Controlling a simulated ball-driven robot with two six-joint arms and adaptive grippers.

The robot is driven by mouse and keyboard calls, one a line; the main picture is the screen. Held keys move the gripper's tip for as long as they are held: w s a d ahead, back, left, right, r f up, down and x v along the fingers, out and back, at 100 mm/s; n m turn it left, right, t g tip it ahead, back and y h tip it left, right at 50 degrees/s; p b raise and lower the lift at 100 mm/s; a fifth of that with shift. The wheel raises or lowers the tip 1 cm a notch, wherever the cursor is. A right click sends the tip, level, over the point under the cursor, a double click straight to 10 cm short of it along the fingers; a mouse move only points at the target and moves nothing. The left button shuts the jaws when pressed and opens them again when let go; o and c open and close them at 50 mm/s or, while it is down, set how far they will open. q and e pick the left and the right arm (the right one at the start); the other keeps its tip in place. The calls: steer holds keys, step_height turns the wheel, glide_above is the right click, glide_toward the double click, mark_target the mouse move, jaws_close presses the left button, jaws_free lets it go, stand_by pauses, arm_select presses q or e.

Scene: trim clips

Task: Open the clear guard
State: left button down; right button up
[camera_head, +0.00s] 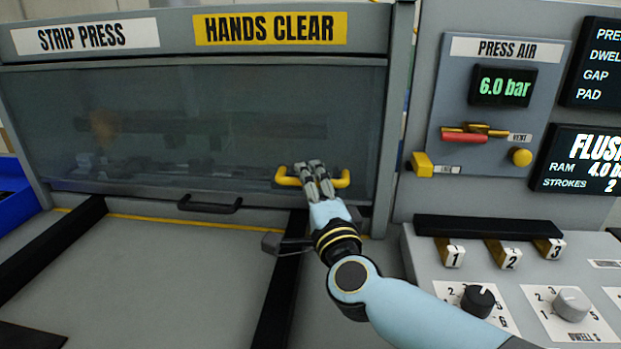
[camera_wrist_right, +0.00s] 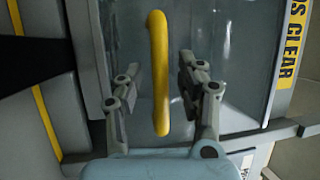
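The clear guard (camera_head: 200,125) is a smoky transparent panel. It is down across the front of the strip press, and dim machine parts show through it. A yellow bar handle (camera_head: 288,181) sits at its lower right; it also shows in the right wrist view (camera_wrist_right: 158,75). My right gripper (camera_head: 314,170) is at this handle, its fingers hiding the handle's middle in the head view. In the right wrist view its fingers (camera_wrist_right: 158,85) stand apart on either side of the bar, with a visible gap on both sides. My left gripper is in neither view.
A black handle (camera_head: 209,205) is below the guard. Dark rails (camera_head: 55,240) flank the grey bed. On the right are the press air panel (camera_head: 497,85) with a red lever, numbered keys (camera_head: 505,255) and knobs (camera_head: 478,300). A blue bin (camera_head: 15,200) is at far left.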

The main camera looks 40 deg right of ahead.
steer(key=shift+w+d, duration=0.1)
jaws_close()
stand_by(0.5)
